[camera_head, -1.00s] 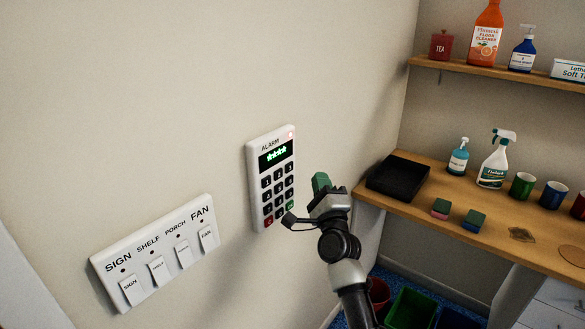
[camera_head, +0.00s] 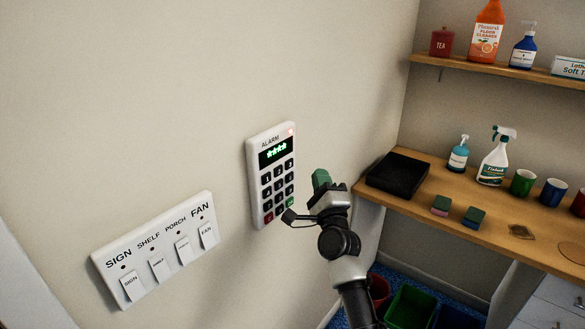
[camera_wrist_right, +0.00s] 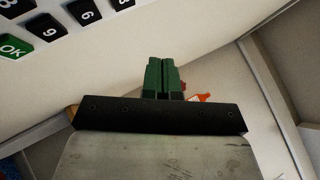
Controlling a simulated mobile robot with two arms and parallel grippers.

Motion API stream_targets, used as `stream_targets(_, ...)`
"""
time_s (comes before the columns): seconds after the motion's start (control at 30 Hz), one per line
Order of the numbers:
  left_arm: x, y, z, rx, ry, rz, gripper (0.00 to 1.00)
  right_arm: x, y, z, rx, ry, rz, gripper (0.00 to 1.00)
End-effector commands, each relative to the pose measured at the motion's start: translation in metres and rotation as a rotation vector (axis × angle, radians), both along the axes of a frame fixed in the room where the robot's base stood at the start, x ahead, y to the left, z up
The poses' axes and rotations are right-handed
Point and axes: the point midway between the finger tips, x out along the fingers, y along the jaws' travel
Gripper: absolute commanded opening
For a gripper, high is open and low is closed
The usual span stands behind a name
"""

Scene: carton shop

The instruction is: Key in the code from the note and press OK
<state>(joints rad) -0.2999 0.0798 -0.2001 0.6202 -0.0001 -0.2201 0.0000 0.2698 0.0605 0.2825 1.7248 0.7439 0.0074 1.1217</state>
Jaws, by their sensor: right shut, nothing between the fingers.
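The white alarm keypad (camera_head: 272,174) is fixed to the wall. Its display (camera_head: 276,151) shows several green asterisks, and a red light glows at its top right. A red key and a green key sit in its bottom row. My right gripper (camera_head: 321,180) is just right of the keypad, its green fingers shut and empty. In the right wrist view the green fingers (camera_wrist_right: 163,78) are together, and the green OK key (camera_wrist_right: 14,46) shows at the upper left, apart from them. No note is in view. My left gripper is not in view.
A switch panel (camera_head: 157,250) labelled SIGN, SHELF, PORCH and FAN is on the wall to the left. At right, a wooden counter (camera_head: 480,215) holds a black tray (camera_head: 397,176), bottles, sponges and mugs. Bins (camera_head: 410,305) stand below.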

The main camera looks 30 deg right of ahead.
Motion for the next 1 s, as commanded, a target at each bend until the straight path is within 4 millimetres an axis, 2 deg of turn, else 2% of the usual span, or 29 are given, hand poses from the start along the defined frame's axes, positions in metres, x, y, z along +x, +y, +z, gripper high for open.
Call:
stream_targets(0.17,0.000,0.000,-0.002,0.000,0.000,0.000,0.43,-0.002,0.001,-0.022,-0.012,-0.010,0.013,0.00)
stream_targets(0.4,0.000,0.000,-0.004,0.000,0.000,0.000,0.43,-0.020,-0.006,-0.086,-0.009,-0.011,0.018,0.00)
stream_targets(0.53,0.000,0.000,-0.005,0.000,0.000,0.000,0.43,-0.030,-0.013,-0.111,-0.005,0.001,0.008,0.00)
stream_targets(0.7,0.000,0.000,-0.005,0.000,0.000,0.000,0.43,-0.036,-0.017,-0.120,-0.001,0.003,0.000,0.00)
stream_targets(1.0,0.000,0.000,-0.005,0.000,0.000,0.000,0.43,-0.035,-0.016,-0.120,0.001,0.002,0.000,0.00)
